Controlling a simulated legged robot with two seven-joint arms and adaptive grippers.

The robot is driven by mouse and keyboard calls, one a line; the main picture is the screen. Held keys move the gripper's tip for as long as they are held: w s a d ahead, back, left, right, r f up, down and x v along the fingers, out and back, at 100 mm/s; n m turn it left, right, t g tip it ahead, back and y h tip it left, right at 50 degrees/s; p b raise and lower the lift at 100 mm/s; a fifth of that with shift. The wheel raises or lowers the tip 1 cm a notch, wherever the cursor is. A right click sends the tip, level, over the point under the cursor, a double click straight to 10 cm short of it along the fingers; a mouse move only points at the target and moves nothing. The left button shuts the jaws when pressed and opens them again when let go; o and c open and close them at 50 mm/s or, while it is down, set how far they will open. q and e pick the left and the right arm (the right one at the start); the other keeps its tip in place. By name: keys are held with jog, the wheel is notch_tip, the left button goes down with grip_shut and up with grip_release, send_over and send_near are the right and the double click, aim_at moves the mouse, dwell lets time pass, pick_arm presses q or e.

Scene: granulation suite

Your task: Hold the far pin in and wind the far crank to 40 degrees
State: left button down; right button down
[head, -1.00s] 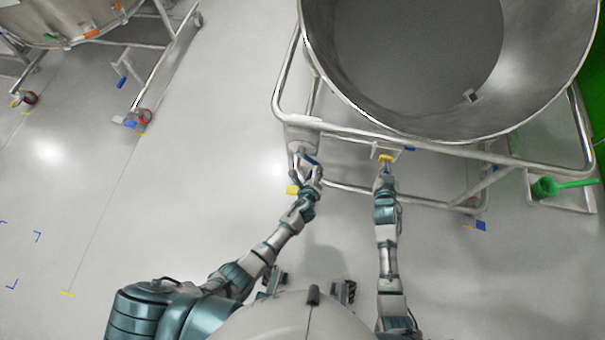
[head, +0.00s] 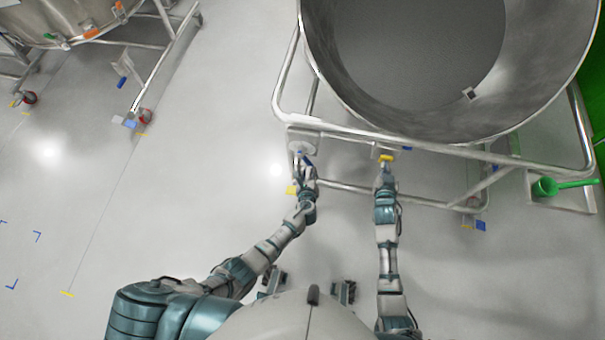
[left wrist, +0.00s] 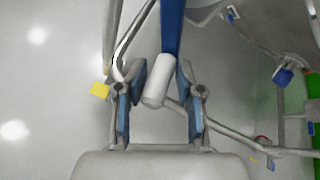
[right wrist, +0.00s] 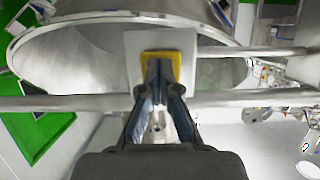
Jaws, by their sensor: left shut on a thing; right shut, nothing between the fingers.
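The crank (head: 306,158) has a blue arm and sits on a bracket at the left end of the vessel's frame. In the left wrist view, its blue arm (left wrist: 172,28) ends in a white cylindrical grip (left wrist: 157,82) between my left fingers. My left gripper (left wrist: 160,105) is shut on this grip; the head view shows it (head: 307,171) just below the bracket. The yellow pin (head: 387,157) is on a pale plate to the right. My right gripper (right wrist: 158,75) is shut and empty, its tips against the yellow pin (right wrist: 175,57). The tips hide the pin's middle.
The large steel vessel (head: 545,70) stands above on a tubular frame (head: 430,148). Another wheeled vessel (head: 60,20) is at the upper left. The floor between is clear.

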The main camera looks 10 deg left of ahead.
pick_arm(q)
jog(key=shift+w, duration=0.1)
pick_arm(e)
jog(key=shift+a, duration=0.1)
dwell(0.3)
pick_arm(q)
jog(key=shift+a+f, duration=0.15)
jog(key=shift+a, duration=0.25)
pick_arm(e)
jog(key=shift+r, duration=0.1)
dwell(0.8)
jog(key=s, duration=0.8)
dwell(0.6)
pick_arm(q)
jog(key=c, duration=0.8)
grip_release()
jog(key=shift+d, duration=0.1)
